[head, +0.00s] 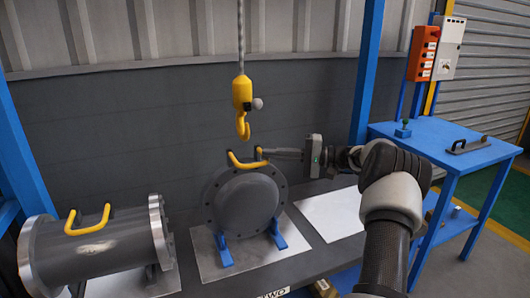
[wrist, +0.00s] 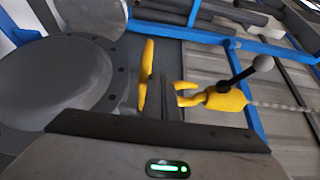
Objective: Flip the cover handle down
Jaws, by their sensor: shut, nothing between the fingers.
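The cover (head: 247,205) is a dark grey round disc with a bolted flange, standing upright on blue feet. It also fills the left of the wrist view (wrist: 65,80). In the wrist view the handle (wrist: 146,75) is a yellow bar beside the flange. My gripper (head: 266,153) is shut and empty, coming in from the right with its tips at the handle's right end. I cannot tell whether they touch it.
A yellow hook (head: 242,95) hangs on a cable just above the handle; it also shows in the wrist view (wrist: 215,98). A grey flanged pipe (head: 100,250) with a yellow handle lies at the left. A blue table (head: 440,140) stands at the right.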

